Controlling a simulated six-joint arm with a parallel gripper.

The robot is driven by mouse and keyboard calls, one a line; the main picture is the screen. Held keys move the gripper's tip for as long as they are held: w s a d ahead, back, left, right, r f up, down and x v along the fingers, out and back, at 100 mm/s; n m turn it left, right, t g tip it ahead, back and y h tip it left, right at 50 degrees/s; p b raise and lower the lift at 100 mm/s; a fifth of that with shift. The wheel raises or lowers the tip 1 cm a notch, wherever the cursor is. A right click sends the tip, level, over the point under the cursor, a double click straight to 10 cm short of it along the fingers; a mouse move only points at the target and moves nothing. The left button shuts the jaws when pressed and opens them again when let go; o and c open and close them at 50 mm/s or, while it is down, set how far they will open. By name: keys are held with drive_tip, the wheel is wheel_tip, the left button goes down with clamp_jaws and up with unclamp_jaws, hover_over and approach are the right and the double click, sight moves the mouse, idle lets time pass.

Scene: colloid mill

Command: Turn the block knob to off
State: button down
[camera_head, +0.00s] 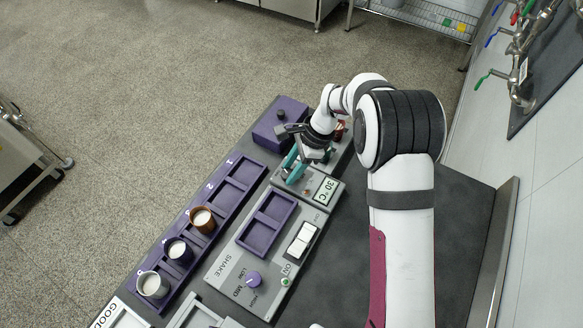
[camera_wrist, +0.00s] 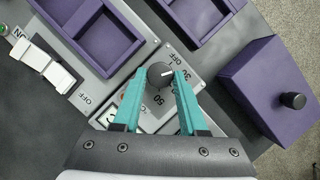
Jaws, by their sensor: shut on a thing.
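The block knob (camera_wrist: 160,75) is round and dark grey with a white pointer line. It sits on a light grey panel printed OFF, 30 and 50. The pointer lies toward the right, close to the 30 mark and below OFF in the wrist view. My gripper (camera_wrist: 160,80) has its two teal fingers on either side of the knob, shut on it. In the head view my gripper (camera_head: 291,164) is over the block unit and hides the knob. The display (camera_head: 325,191) on that unit reads 30 °C.
A purple box (camera_wrist: 268,90) with a black knob (camera_wrist: 293,100) stands close by on the right in the wrist view. A shaker (camera_head: 262,232) with switch (camera_head: 302,238) and dial (camera_head: 253,279) lies nearer. A purple rack (camera_head: 225,190) holds three cups (camera_head: 203,219).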

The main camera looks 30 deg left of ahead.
drive_tip(key=n, duration=0.2)
drive_tip(key=n+g+h, duration=0.1)
drive_tip(key=n, duration=0.2)
drive_tip(key=shift+w+a+h, duration=0.15)
drive_tip(key=shift+h, duration=0.15)
drive_tip(key=shift+n, duration=0.3)
drive_tip(key=shift+c, duration=2.3)
unclamp_jaws()
drive_tip(key=v, duration=1.5)
drive_tip(key=shift+w+r, duration=0.3)
drive_tip(key=shift+w, duration=0.05)
